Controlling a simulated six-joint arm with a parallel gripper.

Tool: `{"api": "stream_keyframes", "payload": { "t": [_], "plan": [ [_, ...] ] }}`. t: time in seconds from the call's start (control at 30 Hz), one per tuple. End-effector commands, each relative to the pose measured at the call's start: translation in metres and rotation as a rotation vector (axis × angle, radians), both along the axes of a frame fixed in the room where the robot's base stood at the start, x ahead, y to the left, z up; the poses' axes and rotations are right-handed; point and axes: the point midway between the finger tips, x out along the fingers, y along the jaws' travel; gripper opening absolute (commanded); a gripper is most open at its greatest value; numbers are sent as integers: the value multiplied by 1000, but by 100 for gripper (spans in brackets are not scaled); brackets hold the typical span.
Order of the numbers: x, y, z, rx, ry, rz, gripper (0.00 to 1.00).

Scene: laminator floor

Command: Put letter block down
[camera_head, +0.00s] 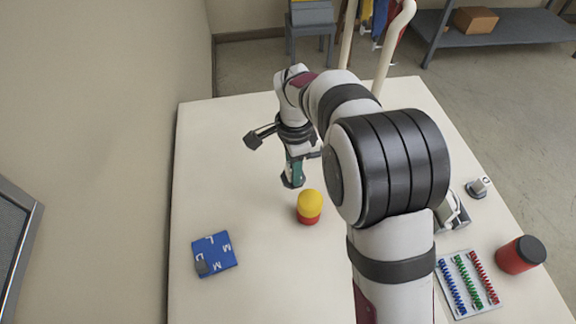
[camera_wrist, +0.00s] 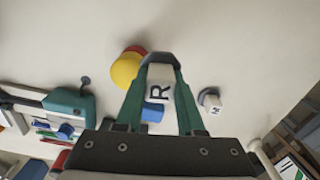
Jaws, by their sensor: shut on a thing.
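My gripper (camera_head: 293,182) points down above the table, just left of and behind the yellow and red cylinder. In the wrist view its green fingers (camera_wrist: 160,66) are shut on a white letter block (camera_wrist: 158,88) marked R. I cannot make out the block clearly in the head view, nor tell its exact height above the table. A blue mat (camera_head: 225,262) with white letters lies at the front left of the table, with a small grey piece on its left side.
The yellow and red cylinder (camera_head: 309,205) stands close to the gripper. A red can with a dark lid (camera_head: 520,255), a tray of coloured coils (camera_head: 468,284) and a small grey part (camera_head: 478,187) are at the right. The table's left half is clear around the mat.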

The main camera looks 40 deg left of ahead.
Motion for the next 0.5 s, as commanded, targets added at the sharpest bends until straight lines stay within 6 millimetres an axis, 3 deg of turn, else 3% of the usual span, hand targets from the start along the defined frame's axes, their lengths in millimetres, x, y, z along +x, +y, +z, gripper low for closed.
{"api": "stream_keyframes", "payload": {
  "t": [0.17,0.5],
  "plan": [
    [2,-3,10,3,-3,0,0],
    [2,-2,106,3,-4,0,0]
  ]
}}
